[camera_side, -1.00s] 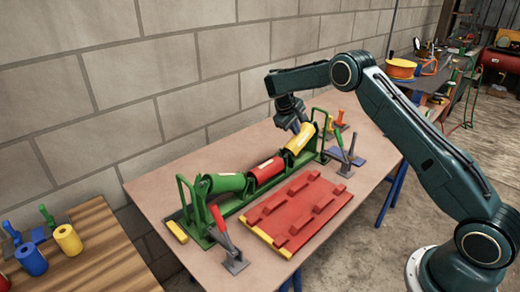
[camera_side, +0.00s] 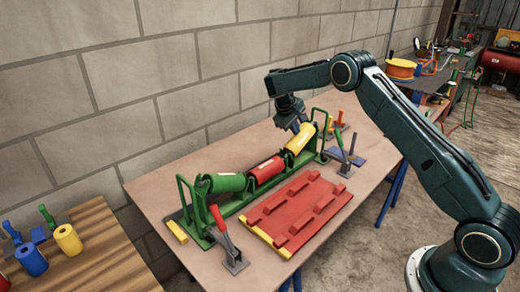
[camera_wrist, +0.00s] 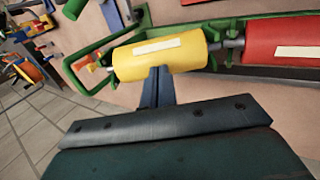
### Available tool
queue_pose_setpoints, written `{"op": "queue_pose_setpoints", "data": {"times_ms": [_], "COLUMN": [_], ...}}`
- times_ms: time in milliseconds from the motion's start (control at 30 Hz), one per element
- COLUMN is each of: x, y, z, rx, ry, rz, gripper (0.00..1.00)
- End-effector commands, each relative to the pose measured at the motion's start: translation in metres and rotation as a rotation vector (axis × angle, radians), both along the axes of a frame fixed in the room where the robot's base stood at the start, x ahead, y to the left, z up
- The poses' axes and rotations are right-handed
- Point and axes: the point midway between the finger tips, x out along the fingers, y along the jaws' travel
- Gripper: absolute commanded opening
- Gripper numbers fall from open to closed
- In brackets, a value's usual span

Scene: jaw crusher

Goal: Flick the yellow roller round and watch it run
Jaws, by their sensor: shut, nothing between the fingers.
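The yellow roller (camera_side: 300,139) sits tilted at the right end of a green frame (camera_side: 226,213), in line with a red roller (camera_side: 267,171) and a green roller (camera_side: 221,184). In the wrist view the yellow roller (camera_wrist: 161,53) carries a pale label strip along its side. My gripper (camera_side: 297,124) is shut and empty at the upper side of the yellow roller. In the wrist view its fingertips (camera_wrist: 158,70) overlap the roller's lower edge; they look very close to it, but I cannot tell whether they touch.
A red ribbed panel (camera_side: 298,208) lies in front of the frame. A wooden table (camera_side: 95,255) at left holds blue and yellow cylinders. The block wall is close behind.

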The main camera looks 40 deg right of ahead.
Motion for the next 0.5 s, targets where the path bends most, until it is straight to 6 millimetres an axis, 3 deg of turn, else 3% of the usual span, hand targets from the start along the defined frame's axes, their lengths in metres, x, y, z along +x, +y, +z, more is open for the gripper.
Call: {"op": "queue_pose_setpoints", "data": {"times_ms": [500], "x": [-0.0002], "y": [-0.0037], "z": [-0.0065], "rx": [-0.001], "ry": [0.000], "rz": [-0.001], "gripper": [0.00]}}
